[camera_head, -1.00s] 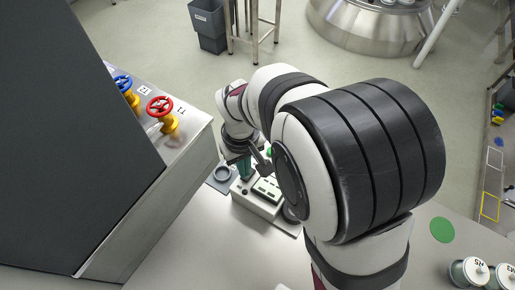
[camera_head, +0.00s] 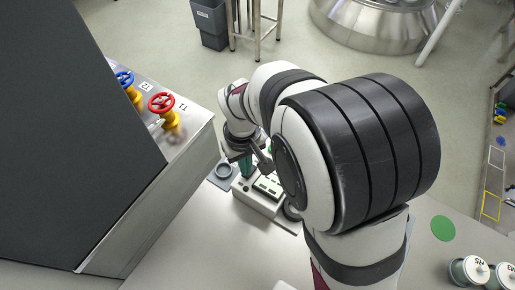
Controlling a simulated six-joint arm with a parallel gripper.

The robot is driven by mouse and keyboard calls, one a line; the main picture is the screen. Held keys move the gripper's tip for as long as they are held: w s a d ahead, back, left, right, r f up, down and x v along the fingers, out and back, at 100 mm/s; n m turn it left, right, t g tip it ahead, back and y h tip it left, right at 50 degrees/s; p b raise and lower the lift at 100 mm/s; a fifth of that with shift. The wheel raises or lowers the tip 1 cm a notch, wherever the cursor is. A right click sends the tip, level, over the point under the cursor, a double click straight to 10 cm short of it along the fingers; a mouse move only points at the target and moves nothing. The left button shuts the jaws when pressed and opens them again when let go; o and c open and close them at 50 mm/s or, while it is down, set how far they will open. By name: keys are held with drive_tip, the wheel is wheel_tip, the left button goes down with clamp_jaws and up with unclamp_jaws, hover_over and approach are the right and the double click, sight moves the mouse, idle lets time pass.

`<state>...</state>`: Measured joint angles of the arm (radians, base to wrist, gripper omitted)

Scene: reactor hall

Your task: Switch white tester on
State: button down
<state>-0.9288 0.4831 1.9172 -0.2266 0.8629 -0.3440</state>
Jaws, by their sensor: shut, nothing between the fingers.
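The white tester (camera_head: 257,200) is a small box with a dark display on top. It stands on the bench, partly hidden behind my arm. My gripper (camera_head: 247,168) is at the tester's far left part, pointing down, and is shut with nothing visibly held. A green part shows at the gripper, and I cannot tell whether it touches the tester. A small green spot (camera_head: 270,149) shows beside the wrist. The tester's switch cannot be made out from here.
A steel cabinet with a red valve wheel (camera_head: 161,103) and a blue one (camera_head: 123,78) stands at left. White-lidded jars (camera_head: 470,269) and a green disc (camera_head: 443,228) lie at right. The front bench is clear.

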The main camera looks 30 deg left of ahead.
drive_tip(key=shift+f, duration=0.7)
idle(0.3)
drive_tip(key=shift+r, duration=3.55)
drive_tip(key=s+d+r+m, duration=0.1)
drive_tip(key=d+r+m, duration=0.3)
drive_tip(key=d, duration=0.6)
drive_tip(key=s+d+r+m, duration=0.1)
drive_tip(key=d+r+m, duration=0.2)
drive_tip(key=d+m, duration=0.5)
drive_tip(key=s+d+m+y, duration=0.1)
drive_tip(key=s+d+m, duration=0.4)
drive_tip(key=s+d, duration=0.2)
drive_tip(key=shift+s+d+f+m+y, duration=0.3)
drive_tip(key=shift+s+d+f+y, duration=0.15)
drive_tip(key=shift+d, duration=0.45)
